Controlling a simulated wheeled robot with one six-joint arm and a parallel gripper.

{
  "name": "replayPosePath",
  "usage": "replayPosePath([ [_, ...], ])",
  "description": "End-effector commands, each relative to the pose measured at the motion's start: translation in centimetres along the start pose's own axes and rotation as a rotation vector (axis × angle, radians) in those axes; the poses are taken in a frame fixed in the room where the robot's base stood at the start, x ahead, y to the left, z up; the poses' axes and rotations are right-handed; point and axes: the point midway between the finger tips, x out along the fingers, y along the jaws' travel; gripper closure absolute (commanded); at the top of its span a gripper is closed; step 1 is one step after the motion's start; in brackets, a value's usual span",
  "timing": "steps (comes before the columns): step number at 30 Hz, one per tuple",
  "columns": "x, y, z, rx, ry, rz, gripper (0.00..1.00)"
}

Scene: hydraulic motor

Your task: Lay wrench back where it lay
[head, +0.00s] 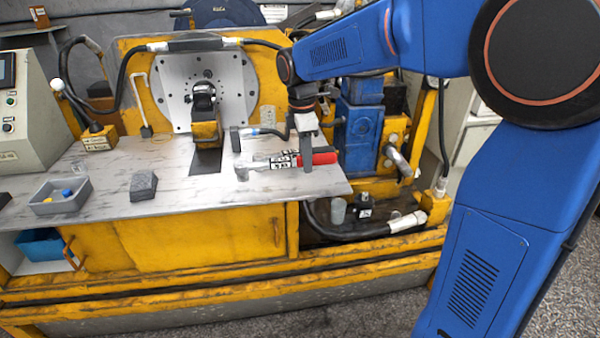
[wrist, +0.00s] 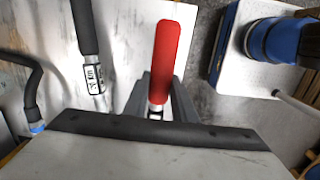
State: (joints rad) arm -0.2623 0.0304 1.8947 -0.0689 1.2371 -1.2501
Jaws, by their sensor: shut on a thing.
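The wrench (head: 322,158) has a red handle and lies level, close to the worktop, in the head view. My gripper (head: 306,160) points down and is shut around it just short of the red handle. In the wrist view the red handle (wrist: 163,55) runs up from between the fingers (wrist: 157,105). Its far end is hidden there behind my gripper body; in the head view a grey metal head shows at the left. I cannot tell whether it touches the worktop.
A black-handled tool with a white label (wrist: 93,75) lies close beside it. A hose with a blue band (wrist: 37,127) is farther left. The worktop (head: 310,185) ends just right of the wrench. A grey tray (head: 60,195) and dark block (head: 143,185) stand left.

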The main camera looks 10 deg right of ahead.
Motion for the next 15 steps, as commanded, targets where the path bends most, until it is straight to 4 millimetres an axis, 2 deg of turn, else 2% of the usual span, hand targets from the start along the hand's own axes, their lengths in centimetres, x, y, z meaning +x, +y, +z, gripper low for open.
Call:
replayPosePath([
  [5, 0.9, 0.0, -0.1, 0.0, 0.0, 0.001, 1.0],
  [12, 3.7, 0.0, -0.2, 0.0, 0.0, 0.0, 1.0],
  [15, 4.2, 0.0, -0.3, 0.0, 0.0, 0.001, 1.0],
])
